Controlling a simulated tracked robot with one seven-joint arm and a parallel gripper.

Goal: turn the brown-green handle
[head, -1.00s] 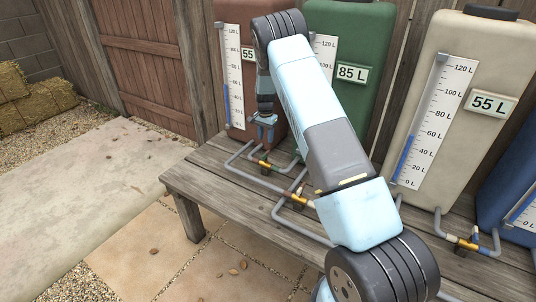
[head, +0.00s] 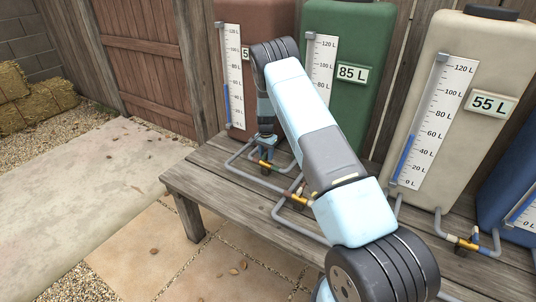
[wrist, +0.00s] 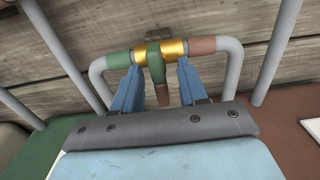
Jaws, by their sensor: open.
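The brown-green handle (wrist: 155,63) shows in the wrist view. It is a short lever on a brass valve (wrist: 174,49), green near the valve and brown at its free end. The pipe has a green band to the left of the valve and a brown band to the right. My gripper (wrist: 157,82) is open, with one blue finger on each side of the handle. Gaps show between fingers and handle. In the head view, my gripper (head: 266,141) is low over the brass valve at the brown tank (head: 248,60), and the handle cannot be made out there.
A second brass valve (head: 299,201) lies nearer on the bench (head: 205,176), and another (head: 466,244) stands at the right. A green tank (head: 352,100) reads 85 L and a cream tank (head: 440,120) reads 55 L. Grey pipes run over the bench around the valves.

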